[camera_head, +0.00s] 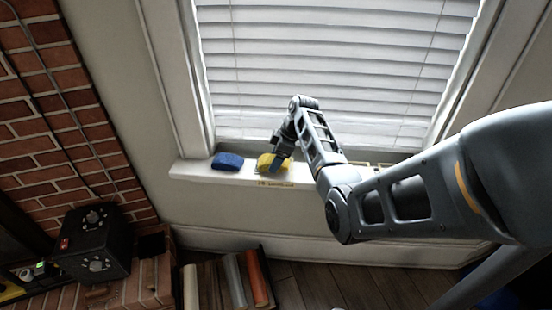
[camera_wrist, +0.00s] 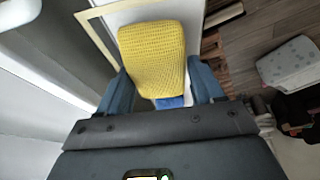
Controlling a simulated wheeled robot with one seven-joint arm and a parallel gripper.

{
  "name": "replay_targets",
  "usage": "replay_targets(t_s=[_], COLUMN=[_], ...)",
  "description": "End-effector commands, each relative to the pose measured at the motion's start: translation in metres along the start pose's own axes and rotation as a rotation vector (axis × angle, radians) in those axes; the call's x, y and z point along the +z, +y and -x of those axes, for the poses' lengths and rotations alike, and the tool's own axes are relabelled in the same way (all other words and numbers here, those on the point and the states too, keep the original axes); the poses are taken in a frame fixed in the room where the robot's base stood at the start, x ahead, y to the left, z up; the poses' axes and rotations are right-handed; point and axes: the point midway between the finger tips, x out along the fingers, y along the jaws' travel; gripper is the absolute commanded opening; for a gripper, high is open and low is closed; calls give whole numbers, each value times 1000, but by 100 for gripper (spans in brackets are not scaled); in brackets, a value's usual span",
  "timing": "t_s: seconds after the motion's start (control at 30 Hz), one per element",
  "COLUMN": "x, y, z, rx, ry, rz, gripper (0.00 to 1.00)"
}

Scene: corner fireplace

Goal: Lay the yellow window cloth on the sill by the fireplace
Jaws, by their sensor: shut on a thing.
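The yellow window cloth (camera_head: 268,160) is at the white sill (camera_head: 200,175) below the blinds, right of a blue cloth (camera_head: 228,161). In the wrist view the yellow cloth (camera_wrist: 152,55) is a textured, rounded slab between my gripper's two blue fingers. My gripper (camera_wrist: 160,78) is shut on it. In the head view my gripper (camera_head: 277,163) reaches down to the sill and partly hides the cloth. A small blue patch (camera_wrist: 175,101) shows below the cloth's near end; I cannot tell what it is. Whether the cloth touches the sill is not clear.
Small lettering (camera_head: 275,184) marks the sill's front face. White blinds (camera_head: 330,65) hang close behind. A brick wall (camera_head: 60,110) and a black box (camera_head: 92,242) are at left. Several books (camera_head: 235,280) stand below on the floor. My arm covers the sill's right part.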

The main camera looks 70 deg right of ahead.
Motion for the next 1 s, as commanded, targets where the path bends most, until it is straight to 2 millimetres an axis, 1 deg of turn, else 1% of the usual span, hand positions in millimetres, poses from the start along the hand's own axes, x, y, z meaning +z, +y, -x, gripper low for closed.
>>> replay_targets(t_s=[0.97, 1.0], x=[5, 5], y=[0, 0], z=[-12, -12], rx=[0, 0], ry=[0, 0], rz=[0, 0], gripper=[42, 67])
